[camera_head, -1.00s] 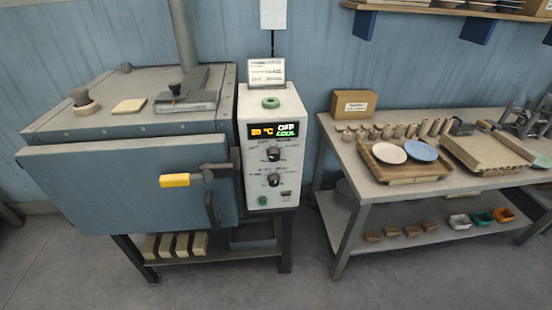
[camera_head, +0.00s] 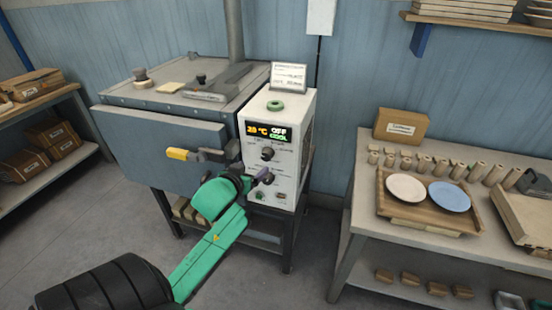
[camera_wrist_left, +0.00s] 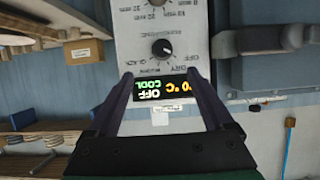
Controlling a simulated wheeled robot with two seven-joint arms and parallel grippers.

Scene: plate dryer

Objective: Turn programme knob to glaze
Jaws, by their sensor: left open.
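The kiln's white control panel (camera_head: 306,140) stands beside the grey kiln. Its display (camera_head: 268,132) reads 20 °C, OFF and COOL. The programme knob (camera_head: 268,154) is the upper dark knob, just below the display. It also shows upside down in the left wrist view (camera_wrist_left: 161,48), with OFF, DRY and GLAZE marks around it. My left gripper (camera_head: 260,176) is open and empty in front of the panel, near the lower knob. In the left wrist view its fingers (camera_wrist_left: 160,76) frame the display, with the programme knob beyond the tips. My right gripper is not in view.
The kiln door's yellow handle (camera_head: 180,154) juts out left of the panel, close to my left arm. A green ring (camera_head: 275,106) lies on top of the panel. A workbench (camera_head: 365,212) with plates on a tray stands at the right. Floor between is clear.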

